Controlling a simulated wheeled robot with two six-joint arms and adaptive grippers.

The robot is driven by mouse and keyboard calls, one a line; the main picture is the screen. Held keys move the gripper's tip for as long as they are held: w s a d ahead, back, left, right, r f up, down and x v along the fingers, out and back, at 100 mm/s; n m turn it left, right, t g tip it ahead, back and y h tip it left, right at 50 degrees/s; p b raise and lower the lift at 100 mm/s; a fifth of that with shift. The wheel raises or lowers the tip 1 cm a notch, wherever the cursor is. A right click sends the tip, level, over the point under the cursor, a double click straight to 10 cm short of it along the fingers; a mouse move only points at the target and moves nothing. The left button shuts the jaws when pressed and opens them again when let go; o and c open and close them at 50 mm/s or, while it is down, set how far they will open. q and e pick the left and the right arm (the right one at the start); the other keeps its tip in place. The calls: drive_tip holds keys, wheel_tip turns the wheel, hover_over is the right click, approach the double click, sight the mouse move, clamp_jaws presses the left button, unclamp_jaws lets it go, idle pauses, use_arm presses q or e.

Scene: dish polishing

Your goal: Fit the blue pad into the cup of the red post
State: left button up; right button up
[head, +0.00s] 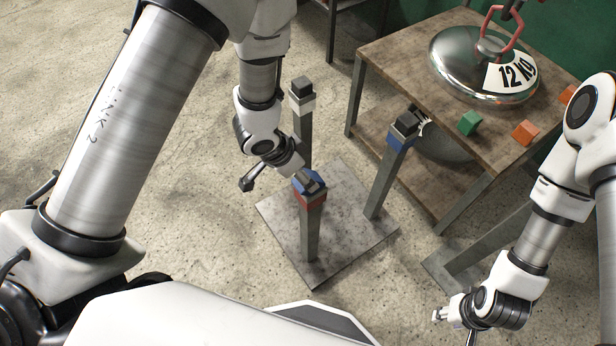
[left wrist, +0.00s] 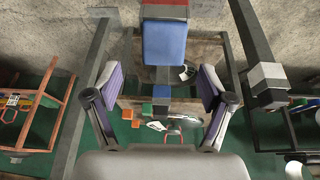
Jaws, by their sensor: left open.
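The blue pad (head: 313,184) sits at the top of the red post, on its red cup (head: 310,199); I cannot tell whether it is fully seated. In the left wrist view the blue pad (left wrist: 164,44) shows ahead of my fingers, with a red part (left wrist: 165,12) behind it. My left gripper (head: 277,177) is open beside the post top, one finger close to the pad and partly over it. In the left wrist view the fingers of my left gripper (left wrist: 161,80) stand wide apart with nothing between them. My right gripper (head: 455,325) is open and empty at the lower right.
A white-collared post (head: 301,102) and a blue-collared post (head: 397,139), both with dark tops, share the grey base plate (head: 345,245). A wooden table (head: 400,60) carries a polished 12 kg dish (head: 460,70), a green cube (head: 468,123) and orange cubes (head: 525,132).

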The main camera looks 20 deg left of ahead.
use_arm(q)
drive_tip(key=x, duration=0.4)
drive_tip(key=shift+w+d+f, duration=0.1)
drive_tip(key=shift+w+f, duration=0.2)
drive_tip(key=shift+w, duration=0.1)
drive_tip(key=shift+c, duration=0.3)
drive_tip(key=c, duration=1.4)
drive_tip(key=shift+r+p, duration=0.3)
drive_tip(key=shift+r, duration=0.2)
wheel_tip(320, 180, up, 3)
drive_tip(key=p, duration=0.3)
drive_tip(key=s+d+p, duration=0.1)
drive_tip(key=s+p, duration=0.4)
drive_tip(key=p, duration=0.1)
drive_tip(key=s+d+p, duration=0.2)
drive_tip(key=s+p, duration=0.3)
drive_tip(key=p, duration=0.1)
drive_tip(key=s+d+r+p, duration=0.1)
drive_tip(key=s+p, duration=0.4)
drive_tip(key=p, duration=0.2)
drive_tip(key=shift+s+d, duration=0.2)
drive_tip(key=shift+d, duration=0.05)
